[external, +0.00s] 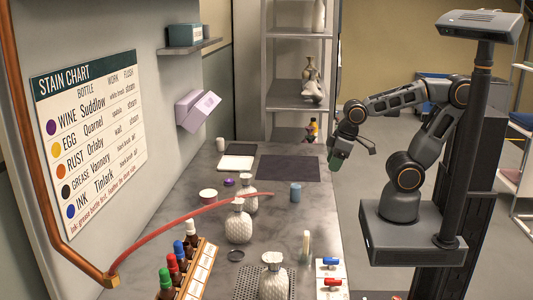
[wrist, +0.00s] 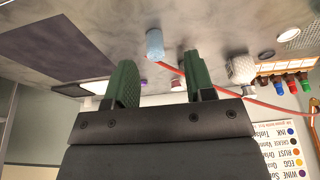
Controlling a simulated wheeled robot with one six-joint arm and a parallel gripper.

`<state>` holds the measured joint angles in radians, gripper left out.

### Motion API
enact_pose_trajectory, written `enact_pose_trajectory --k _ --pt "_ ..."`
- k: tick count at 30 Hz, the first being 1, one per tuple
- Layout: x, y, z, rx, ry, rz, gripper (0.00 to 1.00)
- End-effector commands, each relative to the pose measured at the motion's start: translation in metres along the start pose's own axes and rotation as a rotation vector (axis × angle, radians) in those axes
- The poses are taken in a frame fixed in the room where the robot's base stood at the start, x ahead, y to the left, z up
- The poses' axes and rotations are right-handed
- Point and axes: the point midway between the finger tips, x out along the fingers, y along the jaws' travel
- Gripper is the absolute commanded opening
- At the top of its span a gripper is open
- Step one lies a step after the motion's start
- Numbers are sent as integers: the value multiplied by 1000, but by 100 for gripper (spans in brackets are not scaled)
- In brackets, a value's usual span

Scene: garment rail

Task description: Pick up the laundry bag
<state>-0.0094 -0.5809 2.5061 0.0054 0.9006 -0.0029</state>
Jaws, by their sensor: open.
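I cannot make out a laundry bag in either view. My gripper (external: 336,160), with green finger pads, hangs at the right edge of the grey worktop (external: 330,220), near its far end. In the wrist view my gripper (wrist: 161,78) has its two green fingers apart with nothing held between them. That view looks across the worktop with the wall chart upside down.
Coloured-cap bottles (external: 173,266) stand in front. A metal shelf (external: 298,70) stands behind.

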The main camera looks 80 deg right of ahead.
Motion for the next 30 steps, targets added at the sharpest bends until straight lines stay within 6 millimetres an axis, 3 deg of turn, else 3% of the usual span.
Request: enact_pose_trajectory --k 14,17,19,23,27,30 --pt "0 0 0 0 0 0 54" --pt "3 -6 -8 -23 20 -6 54" --pt "7 -18 -24 -67 62 -20 54" --pt "23 -70 -69 -207 208 -82 54" --pt "38 -157 -107 -375 403 -199 54" --pt "44 -222 -116 -473 529 -299 54"
